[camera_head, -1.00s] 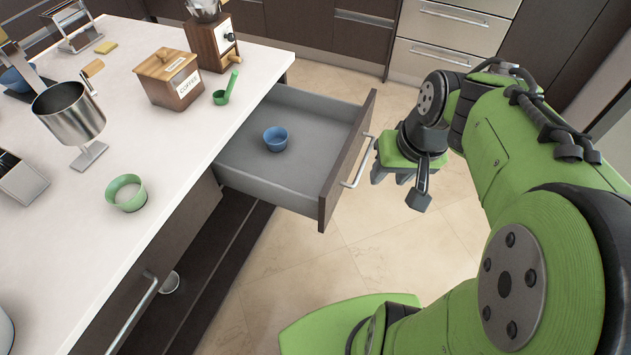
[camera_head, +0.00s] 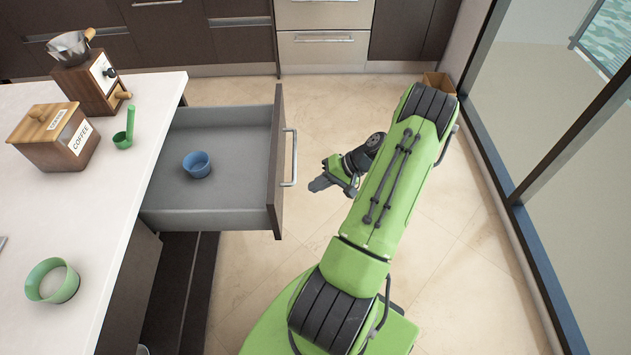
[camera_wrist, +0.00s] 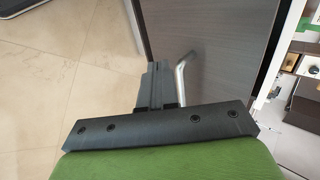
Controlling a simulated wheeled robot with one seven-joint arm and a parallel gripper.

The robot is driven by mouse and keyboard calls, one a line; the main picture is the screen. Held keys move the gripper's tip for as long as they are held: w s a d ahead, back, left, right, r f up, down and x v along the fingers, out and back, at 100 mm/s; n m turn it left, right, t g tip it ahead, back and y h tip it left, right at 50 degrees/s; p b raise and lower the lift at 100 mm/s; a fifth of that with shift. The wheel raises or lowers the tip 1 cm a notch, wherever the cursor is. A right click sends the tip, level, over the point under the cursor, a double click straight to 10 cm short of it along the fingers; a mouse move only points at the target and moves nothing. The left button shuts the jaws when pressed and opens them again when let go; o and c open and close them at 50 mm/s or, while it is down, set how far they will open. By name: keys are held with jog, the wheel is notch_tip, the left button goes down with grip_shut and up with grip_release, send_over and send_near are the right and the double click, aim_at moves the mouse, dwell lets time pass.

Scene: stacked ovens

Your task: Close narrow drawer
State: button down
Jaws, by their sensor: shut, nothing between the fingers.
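The narrow drawer (camera_head: 228,214) stands pulled out from under the white counter in the head view. A blue bowl (camera_head: 197,164) sits inside it. The drawer's dark front with its metal bar handle (camera_head: 291,158) faces right, towards my arm. My gripper (camera_head: 318,184) is to the right of the handle, apart from it, with a gap of floor between them. In the wrist view, my gripper (camera_wrist: 157,82) is shut and empty. The drawer's dark front (camera_wrist: 225,35) and its handle (camera_wrist: 185,75) show just beyond and to the right of the fingers.
The white counter (camera_head: 110,190) holds a coffee box (camera_head: 60,140), a grinder (camera_head: 92,82), a green scoop (camera_head: 125,135) and a green bowl (camera_head: 52,282). Tiled floor (camera_head: 430,215) is clear around my arm. A glass wall (camera_head: 530,130) stands at the right, with a small brown box (camera_head: 438,82) near it.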

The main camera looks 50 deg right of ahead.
jog(key=w+a+f, duration=0.3)
jog(key=w+a, duration=0.1)
jog(key=w, duration=0.2)
jog(key=shift+a+f+b, duration=0.2)
jog(key=shift+a+b, duration=0.15)
jog(key=shift+b, duration=0.05)
jog(key=shift+w, duration=0.1)
